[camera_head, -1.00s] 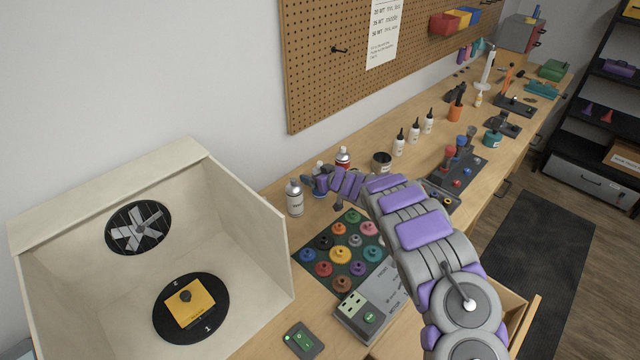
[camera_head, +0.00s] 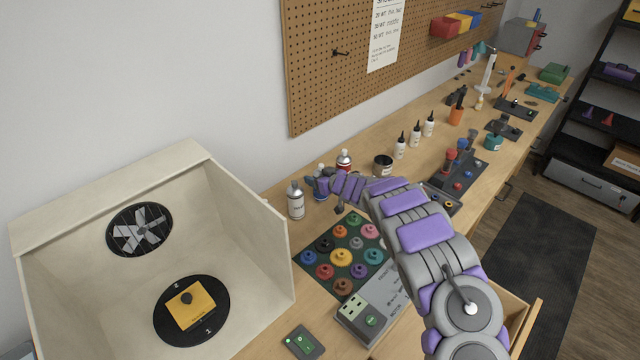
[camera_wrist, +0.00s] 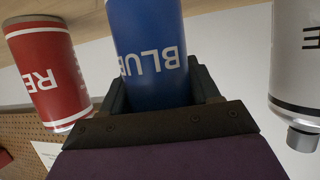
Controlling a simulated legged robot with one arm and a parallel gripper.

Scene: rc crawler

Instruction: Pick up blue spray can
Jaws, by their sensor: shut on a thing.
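The blue spray can (camera_wrist: 150,45) stands between the two fingers of my gripper (camera_wrist: 165,95) in the wrist view, with the lettering "BLUE" upside down. My gripper is shut on it, the fingers on both sides of the can. In the head view my gripper (camera_head: 316,187) is at the can row by the wall. There the blue can (camera_head: 320,172) is mostly hidden by my gripper. Whether the can touches the bench cannot be told.
A red can (camera_wrist: 48,75) and a white can (camera_wrist: 298,65) flank the blue can closely. In the head view the white can (camera_head: 296,202) stands left and the red can (camera_head: 344,161) right. A paint tray (camera_head: 318,238) lies in front, and a spray booth (camera_head: 265,235) stands left.

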